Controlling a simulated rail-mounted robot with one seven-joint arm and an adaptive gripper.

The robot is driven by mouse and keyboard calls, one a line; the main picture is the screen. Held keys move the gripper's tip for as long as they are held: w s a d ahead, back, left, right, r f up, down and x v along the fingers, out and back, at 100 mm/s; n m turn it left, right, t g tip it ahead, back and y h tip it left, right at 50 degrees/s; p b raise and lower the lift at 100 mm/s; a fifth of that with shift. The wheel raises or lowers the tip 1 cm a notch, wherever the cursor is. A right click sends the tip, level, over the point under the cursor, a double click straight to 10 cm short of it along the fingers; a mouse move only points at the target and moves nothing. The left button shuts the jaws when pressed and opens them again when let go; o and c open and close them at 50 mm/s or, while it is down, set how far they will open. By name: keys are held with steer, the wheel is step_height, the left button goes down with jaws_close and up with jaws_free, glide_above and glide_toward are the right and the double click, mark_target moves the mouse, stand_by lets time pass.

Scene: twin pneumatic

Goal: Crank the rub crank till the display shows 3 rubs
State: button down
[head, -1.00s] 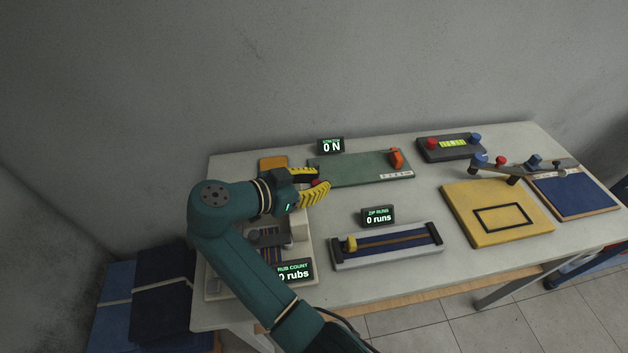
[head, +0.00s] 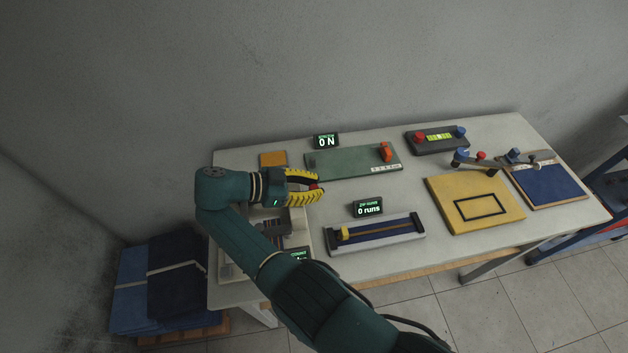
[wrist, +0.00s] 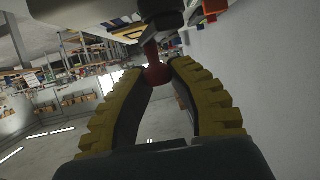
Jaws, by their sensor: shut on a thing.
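The crank's red knob (wrist: 156,73) shows between my yellow fingertips in the wrist view, on a short stem under a dark arm. My gripper (head: 318,189) is shut on this knob, and a bit of red (head: 313,187) shows between its fingers in the head view. The rub tester (head: 299,222) stands at the table's left end, mostly behind my arm. The rub count display (head: 300,255) is largely covered by my arm, and its number cannot be read now.
The zip tester (head: 400,242), with its display (head: 367,208) at 0 runs, lies to the right of my gripper. A green board (head: 345,163) with a red-orange block lies behind. A yellow board (head: 440,195) and blue pad (head: 548,187) lie farther right.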

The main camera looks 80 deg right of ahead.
steer(key=shift+f, duration=0.3)
steer(key=c, duration=1)
jaws_free()
steer(key=shift+a, duration=0.1)
steer(key=shift+o, duration=0.4)
steer(key=shift+r, duration=0.15)
